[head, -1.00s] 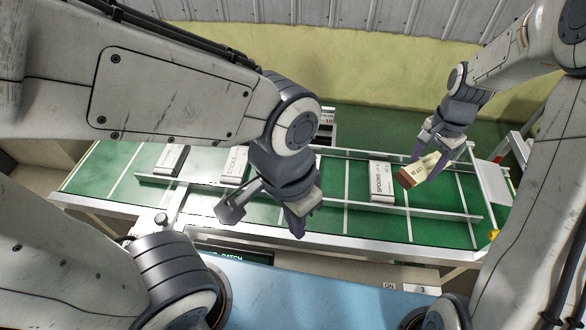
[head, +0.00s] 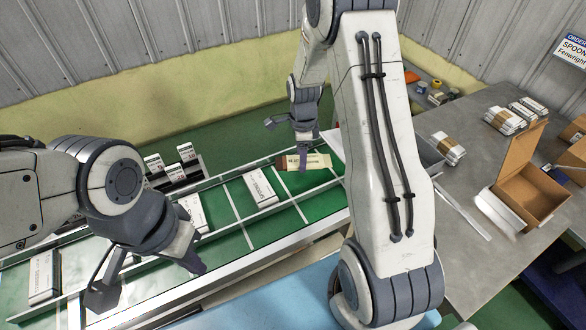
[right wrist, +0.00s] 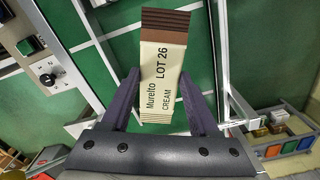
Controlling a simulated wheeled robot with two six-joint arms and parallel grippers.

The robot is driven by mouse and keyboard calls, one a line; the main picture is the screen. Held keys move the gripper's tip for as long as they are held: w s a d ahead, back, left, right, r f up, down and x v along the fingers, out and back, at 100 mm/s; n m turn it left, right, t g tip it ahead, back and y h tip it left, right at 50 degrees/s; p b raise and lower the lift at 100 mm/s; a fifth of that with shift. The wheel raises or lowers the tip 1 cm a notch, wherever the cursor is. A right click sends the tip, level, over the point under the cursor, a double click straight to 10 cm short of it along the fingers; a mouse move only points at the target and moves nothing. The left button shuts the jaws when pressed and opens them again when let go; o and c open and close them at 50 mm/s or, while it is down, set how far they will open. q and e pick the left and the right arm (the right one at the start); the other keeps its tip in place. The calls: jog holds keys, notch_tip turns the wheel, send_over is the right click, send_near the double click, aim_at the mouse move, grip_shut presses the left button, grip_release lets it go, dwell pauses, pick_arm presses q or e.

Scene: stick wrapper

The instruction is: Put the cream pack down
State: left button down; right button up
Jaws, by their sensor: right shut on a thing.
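The cream pack (head: 316,162) is cream with a brown end and is held over the far right part of the green conveyor. My right gripper (head: 303,158) is shut on it. My left gripper (head: 148,282) is open and empty above the conveyor's near left part.
White packs lie on the conveyor, one (head: 260,188) just left of the cream pack. Several white packs stand in a holder (head: 190,178) behind. On the right, a grey table (head: 455,225) bears an open cardboard box (head: 530,185) and bundled packs (head: 448,148).

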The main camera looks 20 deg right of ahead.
aim_at(301, 177)
notch_tip(301, 177, down, 5)
jog(key=shift+f+p, duration=0.1)
jog(key=shift+p, duration=0.7)
jog(key=shift+f, duration=0.4)
jog(key=shift+f, duration=0.1)
jog(key=o, duration=1.4)
jog(key=shift+o, duration=0.2)
